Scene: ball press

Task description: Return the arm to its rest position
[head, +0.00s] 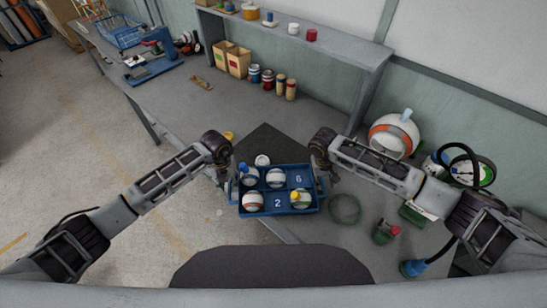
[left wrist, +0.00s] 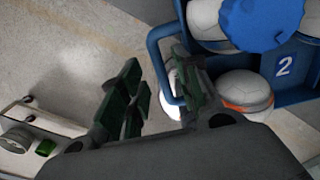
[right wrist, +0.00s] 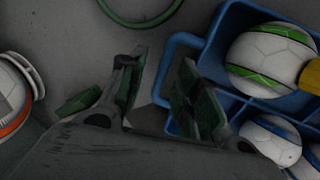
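A blue tray (head: 280,211) with numbered compartments stands on the grey table. It holds several white balls, including one with red marks (head: 253,202) and one with green marks (head: 299,200). The compartments marked 2 and 6 show bare floor. My left gripper (head: 227,180) is at the tray's left side. In the left wrist view its fingers (left wrist: 158,92) are apart, with the blue handle (left wrist: 153,48) by the right finger. My right gripper (head: 321,182) is at the tray's right side. In the right wrist view its fingers (right wrist: 158,88) are apart, with the handle (right wrist: 160,70) partly hidden behind one finger.
A green ring (head: 345,209) and a small green container (head: 384,232) lie right of the tray. A white and orange round device (head: 394,135) stands behind my right arm. A shelf (head: 300,42) with cans and boxes below it lines the back. A blue press (head: 158,47) is far left.

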